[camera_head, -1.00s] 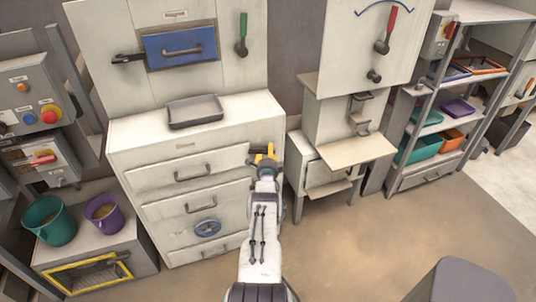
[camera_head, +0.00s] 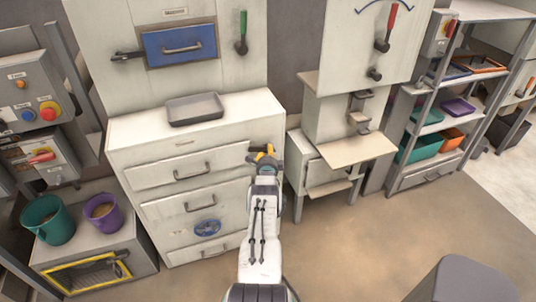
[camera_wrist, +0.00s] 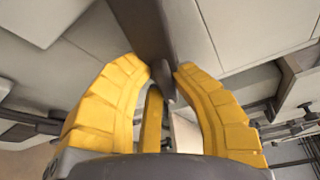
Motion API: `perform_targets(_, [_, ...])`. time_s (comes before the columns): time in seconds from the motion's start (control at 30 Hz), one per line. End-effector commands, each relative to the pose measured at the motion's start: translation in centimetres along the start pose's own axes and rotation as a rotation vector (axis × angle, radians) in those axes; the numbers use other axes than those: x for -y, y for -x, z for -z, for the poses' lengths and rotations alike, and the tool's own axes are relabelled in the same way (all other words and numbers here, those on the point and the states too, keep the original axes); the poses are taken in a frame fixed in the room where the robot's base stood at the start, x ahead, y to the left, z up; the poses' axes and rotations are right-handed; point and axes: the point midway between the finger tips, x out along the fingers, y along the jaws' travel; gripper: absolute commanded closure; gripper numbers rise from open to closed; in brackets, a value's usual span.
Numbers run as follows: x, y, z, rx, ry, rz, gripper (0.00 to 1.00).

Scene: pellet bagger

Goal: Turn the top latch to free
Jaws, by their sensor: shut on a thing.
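A dark bar-shaped latch (camera_head: 257,148) sits at the upper right of the drawer cabinet's front, by the top drawer. My gripper (camera_head: 265,155) is at this latch, with its yellow fingers around it. In the wrist view the dark latch bar (camera_wrist: 143,28) runs down between the two yellow fingertips of my gripper (camera_wrist: 165,70). The fingers are shut on the bar, one on each side. The fingers partly hide the bar's lower end, and its pivot is not clear.
The drawer cabinet (camera_head: 125,143) has several drawers and a grey tray (camera_head: 195,110) on top. A blue hatch (camera_head: 180,46) is above it. A white machine (camera_head: 355,152) stands close on the right. Open floor (camera_head: 350,235) lies at the front right.

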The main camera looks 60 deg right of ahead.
Motion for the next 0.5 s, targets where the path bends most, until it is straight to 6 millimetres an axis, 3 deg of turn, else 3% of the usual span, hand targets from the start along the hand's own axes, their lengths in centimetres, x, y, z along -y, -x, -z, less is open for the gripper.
perform_targets(0.5, [0.17, 0.15, -0.34, -0.006, -0.087, -0.03, 1.0])
